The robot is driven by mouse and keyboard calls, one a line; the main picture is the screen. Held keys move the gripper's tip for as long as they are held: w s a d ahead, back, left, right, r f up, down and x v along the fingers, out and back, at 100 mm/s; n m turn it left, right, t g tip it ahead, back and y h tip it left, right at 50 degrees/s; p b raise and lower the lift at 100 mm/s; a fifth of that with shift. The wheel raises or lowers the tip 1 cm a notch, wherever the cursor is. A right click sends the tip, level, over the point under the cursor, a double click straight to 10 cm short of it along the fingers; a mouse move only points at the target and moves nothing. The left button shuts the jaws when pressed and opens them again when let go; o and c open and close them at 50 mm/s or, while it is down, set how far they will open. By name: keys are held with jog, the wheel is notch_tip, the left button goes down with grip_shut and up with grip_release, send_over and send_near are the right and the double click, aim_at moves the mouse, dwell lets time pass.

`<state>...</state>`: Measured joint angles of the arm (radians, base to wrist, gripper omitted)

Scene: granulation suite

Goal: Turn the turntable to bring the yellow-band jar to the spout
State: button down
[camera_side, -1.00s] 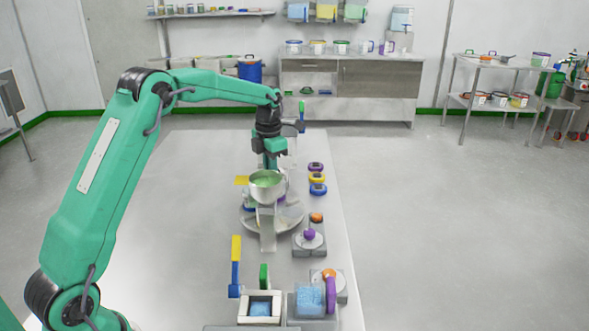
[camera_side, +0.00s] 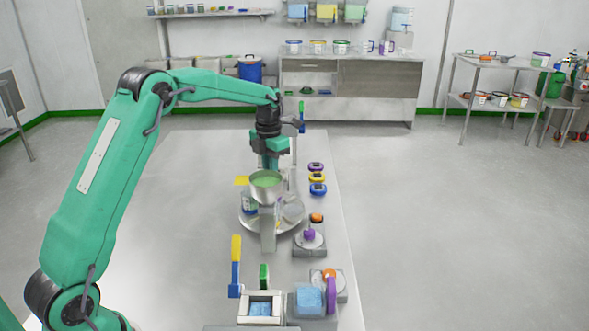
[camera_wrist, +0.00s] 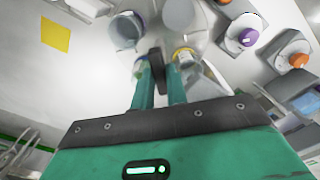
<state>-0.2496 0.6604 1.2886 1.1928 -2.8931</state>
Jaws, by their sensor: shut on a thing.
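The round turntable (camera_side: 285,226) stands mid-table under a metal bowl of green material (camera_side: 266,181) on a post; the spout cannot be made out. My gripper (camera_side: 270,166) is behind the bowl, pointing down. In the wrist view my gripper (camera_wrist: 160,82) is shut on a dark upright peg (camera_wrist: 156,62), apparently the turntable's handle. A jar with a yellow band (camera_wrist: 184,55) stands just right of the peg, beside my right finger. Another open jar (camera_wrist: 125,29) is left of it. A dark-blue-marked jar (camera_side: 250,203) shows at the turntable's left in the side view.
Purple, yellow and blue ringed items (camera_side: 317,178) line the table's right edge. A pedestal with a purple knob (camera_side: 309,233) stands front right. A yellow-topped blue lever (camera_side: 235,265) and blue-filled bins (camera_side: 261,308) are nearer.

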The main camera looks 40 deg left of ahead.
jog(key=c, duration=1.4)
grip_release()
jog(key=shift+r, duration=0.2)
jog(key=shift+r, duration=3.8)
